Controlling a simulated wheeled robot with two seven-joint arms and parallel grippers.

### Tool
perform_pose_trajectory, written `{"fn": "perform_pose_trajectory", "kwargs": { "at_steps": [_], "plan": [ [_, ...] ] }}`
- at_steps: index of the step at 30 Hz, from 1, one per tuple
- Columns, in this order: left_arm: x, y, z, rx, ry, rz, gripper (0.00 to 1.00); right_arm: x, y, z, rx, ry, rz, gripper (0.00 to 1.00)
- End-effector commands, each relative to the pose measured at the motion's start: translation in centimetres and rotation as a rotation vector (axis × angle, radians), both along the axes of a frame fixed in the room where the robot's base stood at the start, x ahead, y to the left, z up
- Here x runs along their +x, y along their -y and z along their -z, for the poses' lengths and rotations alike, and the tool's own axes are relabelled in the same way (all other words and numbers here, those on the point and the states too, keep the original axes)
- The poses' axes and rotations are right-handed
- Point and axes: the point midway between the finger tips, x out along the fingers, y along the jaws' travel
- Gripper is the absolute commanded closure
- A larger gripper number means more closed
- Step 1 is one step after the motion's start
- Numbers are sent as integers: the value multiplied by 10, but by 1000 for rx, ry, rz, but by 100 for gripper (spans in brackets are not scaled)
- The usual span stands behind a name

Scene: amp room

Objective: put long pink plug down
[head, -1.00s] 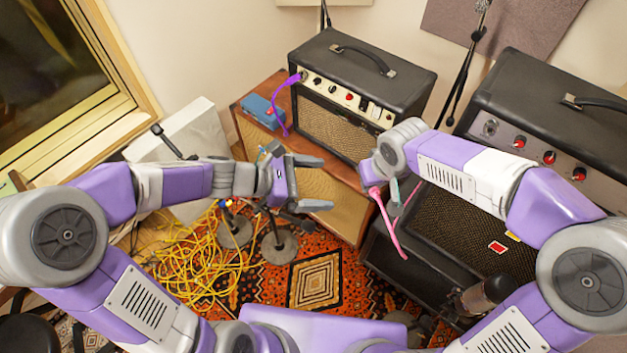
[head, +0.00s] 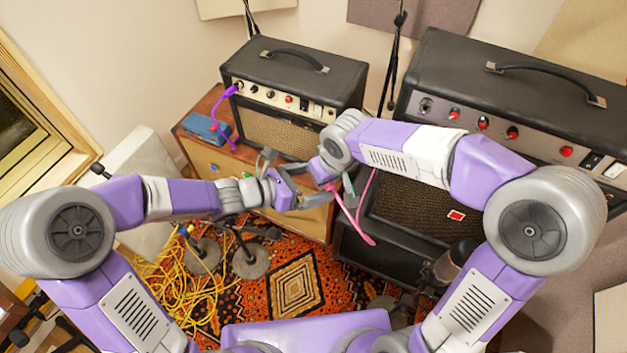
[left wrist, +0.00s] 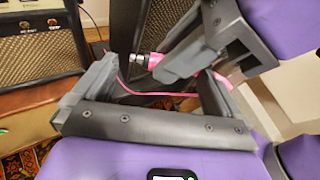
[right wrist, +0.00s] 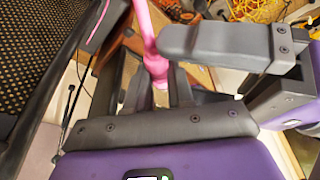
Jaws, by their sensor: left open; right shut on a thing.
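The long pink plug (head: 330,188) is held in my right gripper (head: 324,174), which is shut on it; its pink cable (head: 357,222) hangs down in a loop. The right wrist view shows the pink plug (right wrist: 155,65) between the right fingers (right wrist: 158,90). In the left wrist view the plug (left wrist: 154,61) shows a metal tip pointing left. My left gripper (head: 287,190) is open beside the right one. Its fingers (left wrist: 155,88) stand apart around the space by the plug, with nothing gripped. I cannot tell if they touch it.
A small black amp (head: 292,85) stands on a wooden cabinet (head: 190,150), with a purple plug (head: 230,91) at its front and a blue pedal (head: 205,128) beside it. A larger amp (head: 520,95) stands right. Yellow cables (head: 180,280) lie on the patterned rug (head: 296,287).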

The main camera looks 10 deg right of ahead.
Motion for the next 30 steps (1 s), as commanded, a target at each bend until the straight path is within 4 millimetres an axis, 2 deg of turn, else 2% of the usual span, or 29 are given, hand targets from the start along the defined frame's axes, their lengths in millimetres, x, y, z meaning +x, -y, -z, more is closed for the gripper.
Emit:
{"fn": "perform_pose_trajectory", "kwargs": {
  "at_steps": [4, 13, 20, 21, 27, 30],
  "plan": [
    [3, 8, 4, 3, -1, 0, 0, -1, -3, -1, 5, 0, -1, 100],
    [4, 9, 4, 2, 1, -1, 2, -1, -2, -1, 4, -1, 0, 100],
    [5, 7, 4, 3, 0, -6, 37, -1, -2, 0, 3, -3, 0, 100],
    [5, 7, 4, 3, 0, -6, 41, -2, -2, 0, 3, -4, 0, 76],
    [5, 7, 4, 2, 1, -4, 41, -1, -2, 0, 3, -3, 0, 48],
    [4, 8, 4, 2, 0, -3, 41, -1, -2, 0, 3, -3, 0, 48]
  ]
}}
